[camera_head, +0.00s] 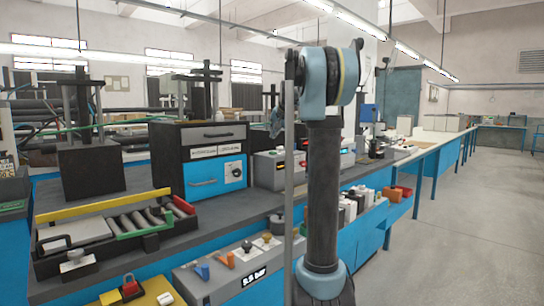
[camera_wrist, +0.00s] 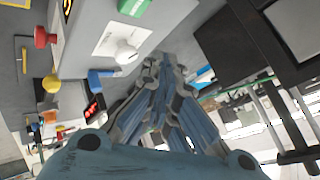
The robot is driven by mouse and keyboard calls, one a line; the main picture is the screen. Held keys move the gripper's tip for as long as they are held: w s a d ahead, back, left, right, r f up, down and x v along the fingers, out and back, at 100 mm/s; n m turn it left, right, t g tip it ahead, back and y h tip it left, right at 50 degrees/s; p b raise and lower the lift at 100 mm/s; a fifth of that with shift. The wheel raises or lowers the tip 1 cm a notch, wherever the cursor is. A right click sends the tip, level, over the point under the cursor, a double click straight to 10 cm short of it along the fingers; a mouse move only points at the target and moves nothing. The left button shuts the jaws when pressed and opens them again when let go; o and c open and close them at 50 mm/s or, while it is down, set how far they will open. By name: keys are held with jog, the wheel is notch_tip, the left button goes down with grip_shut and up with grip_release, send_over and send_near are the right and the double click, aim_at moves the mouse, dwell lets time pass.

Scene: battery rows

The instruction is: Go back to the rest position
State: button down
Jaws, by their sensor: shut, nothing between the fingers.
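My gripper (camera_wrist: 160,66) shows in the wrist view with its blue-grey fingers brought together. Nothing is held between them. It appears tilted against the room, since the bench and equipment look turned in that view. In the head view my arm stands upright in the middle of the picture, in front of the bench. A bluish part shows just left of the arm there, too small to tell clearly. A tray (camera_head: 45,262) with several grey cylinders between yellow, green and red edges sits on the bench at left.
A black cabinet with a blue drawer front (camera_head: 215,180) stands behind the tray. In the wrist view a red knob (camera_wrist: 42,37) and white knob (camera_wrist: 126,53) show. The floor (camera_head: 455,235) at right is clear.

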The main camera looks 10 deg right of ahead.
jog(key=s+f+n+g, duration=0.1)
jog(key=s+f, duration=0.7)
jog(key=s, duration=0.7)
jog(key=s+a+f+n+g+h, duration=0.1)
jog(key=s+f+n+g, duration=0.1)
jog(key=s+f, duration=0.7)
jog(key=s+a+f+n+g, duration=0.1)
jog(key=s+f, duration=0.7)
jog(key=s, duration=1.2)
jog(key=shift+s+a+f+n+g, duration=0.15)
jog(key=shift+s+f+n+g, duration=0.15)
jog(key=shift+n+g, duration=0.35)
jog(key=s+d+f+n+g+h, duration=0.1)
jog(key=s+f, duration=1)
jog(key=s, duration=0.1)
jog(key=shift+f, duration=0.25)
jog(key=shift+w+n+g, duration=0.1)
jog(key=shift+n+g, duration=0.15)
jog(key=shift+w+f, duration=0.2)
jog(key=shift+w, duration=0.15)
